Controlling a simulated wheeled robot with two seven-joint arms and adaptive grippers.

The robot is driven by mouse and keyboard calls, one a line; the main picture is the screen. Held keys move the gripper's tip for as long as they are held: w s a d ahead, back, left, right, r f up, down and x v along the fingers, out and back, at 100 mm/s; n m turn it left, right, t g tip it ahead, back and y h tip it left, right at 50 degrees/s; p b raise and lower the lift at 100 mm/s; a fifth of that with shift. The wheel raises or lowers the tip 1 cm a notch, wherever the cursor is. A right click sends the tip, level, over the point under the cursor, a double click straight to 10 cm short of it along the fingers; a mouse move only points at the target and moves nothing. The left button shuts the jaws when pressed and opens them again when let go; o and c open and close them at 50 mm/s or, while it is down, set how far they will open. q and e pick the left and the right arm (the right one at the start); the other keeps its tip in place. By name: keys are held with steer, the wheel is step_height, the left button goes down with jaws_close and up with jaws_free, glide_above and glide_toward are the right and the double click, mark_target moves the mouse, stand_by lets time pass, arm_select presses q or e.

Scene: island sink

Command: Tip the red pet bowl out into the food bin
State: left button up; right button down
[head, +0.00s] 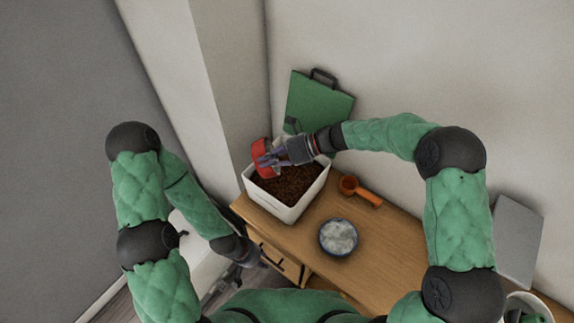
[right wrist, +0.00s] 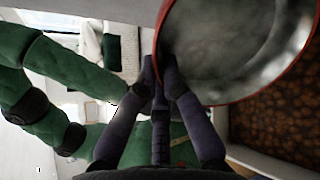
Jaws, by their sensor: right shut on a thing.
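The red pet bowl (head: 261,158) is held on its side over the white food bin (head: 291,214), near the bin's far left edge. My right gripper (head: 271,159) is shut on the bowl's rim. In the right wrist view the bowl (right wrist: 235,45) shows a grey inside that looks empty, and the gripper's fingers (right wrist: 160,75) pinch its edge. Brown kibble (head: 290,185) fills much of the bin and also shows below the bowl in the right wrist view (right wrist: 270,125). My left gripper (head: 243,276) hangs low beside the counter's front; its fingers are too unclear to read.
An orange scoop (head: 360,191) lies on the wooden counter (head: 300,245) right of the bin. A round dark bowl with pale contents (head: 338,237) stands nearer the front. A green board or case (head: 318,103) leans at the wall behind. A grey panel (head: 517,240) stands at the right.

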steer(key=shift+s+a+f+h+p, duration=0.15)
steer(key=shift+a+h+p, duration=0.55)
steer(key=shift+p, duration=1.05)
steer(key=shift+s+a+f+h+p, duration=0.1)
steer(key=shift+a+f+h+p, duration=0.15)
steer(key=shift+a+h+p, duration=0.95)
steer(key=f+h+p, duration=0.1)
steer(key=p, duration=0.4)
steer(key=shift+s+t+p, duration=0.1)
steer(key=shift+t+p, duration=0.25)
steer(key=shift+t, duration=0.05)
steer(key=s+a+f+t+h+p, duration=0.1)
steer(key=a+f+h, duration=0.3)
steer(key=a+h, duration=0.5)
steer(key=shift+s+a+n+p, duration=0.3)
steer(key=shift+a+n+p, duration=0.05)
steer(key=shift+a+n, duration=0.1)
stand_by(1.2)
